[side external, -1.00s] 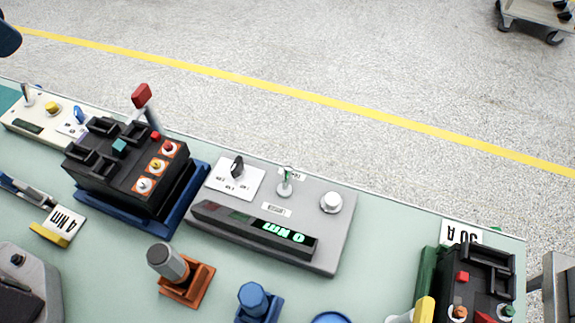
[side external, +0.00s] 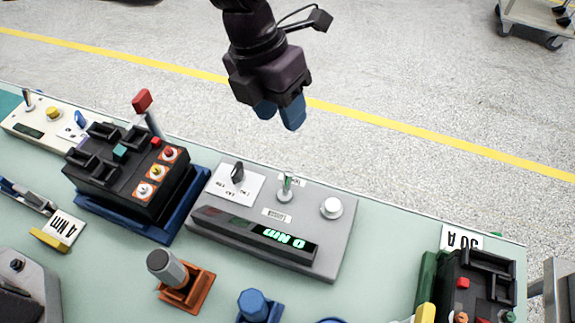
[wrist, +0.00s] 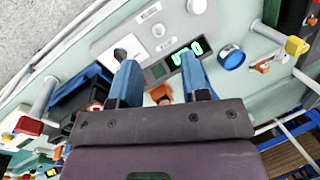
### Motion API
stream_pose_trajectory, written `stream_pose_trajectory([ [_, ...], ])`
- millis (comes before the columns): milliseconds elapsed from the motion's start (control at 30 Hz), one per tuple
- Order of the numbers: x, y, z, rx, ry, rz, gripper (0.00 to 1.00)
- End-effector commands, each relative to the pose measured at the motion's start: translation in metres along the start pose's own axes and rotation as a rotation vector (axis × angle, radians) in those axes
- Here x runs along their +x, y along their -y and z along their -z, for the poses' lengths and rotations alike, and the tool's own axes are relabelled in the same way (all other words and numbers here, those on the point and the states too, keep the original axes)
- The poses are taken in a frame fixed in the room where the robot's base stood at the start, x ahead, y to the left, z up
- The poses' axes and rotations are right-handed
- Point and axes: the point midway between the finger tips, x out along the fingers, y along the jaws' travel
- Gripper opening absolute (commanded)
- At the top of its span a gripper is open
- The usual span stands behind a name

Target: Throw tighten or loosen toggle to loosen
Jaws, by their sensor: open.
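The tighten or loosen toggle (side external: 285,190) is a small metal lever with a green mark, standing on the grey control box (side external: 342,238) between a black knob (side external: 238,172) and a white button (side external: 331,207). The box's green display (side external: 283,237) reads 0 Nm. My gripper (side external: 280,113) is above and behind the box in the side view, apart from the toggle, pointing down with blue fingers. It is open and empty; the fingers (wrist: 160,80) are spread in the wrist view. In the wrist view the toggle (wrist: 158,30) is small and its lean is unclear.
A black breaker (side external: 120,170) with a red-tipped lever (side external: 142,102) stands left of the box. Another breaker (side external: 475,285) is at the right. An orange holder (side external: 188,287) and a blue knob (side external: 253,305) stand in front.

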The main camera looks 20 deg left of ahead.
Motion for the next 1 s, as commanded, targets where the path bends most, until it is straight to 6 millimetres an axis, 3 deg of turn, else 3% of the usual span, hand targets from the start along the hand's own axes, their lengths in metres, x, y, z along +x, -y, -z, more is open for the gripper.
stream_pose_trajectory([
  [100, 0.001, -0.005, 0.013, 0.022, -0.072, -0.024, 0.42],
  [267, 0.015, -0.005, 0.016, 0.021, -0.085, -0.021, 0.42],
  [700, 0.101, -0.007, 0.022, 0.019, -0.082, -0.019, 0.42],
  [1000, 0.128, -0.007, 0.024, 0.018, -0.079, -0.017, 0.42],
])
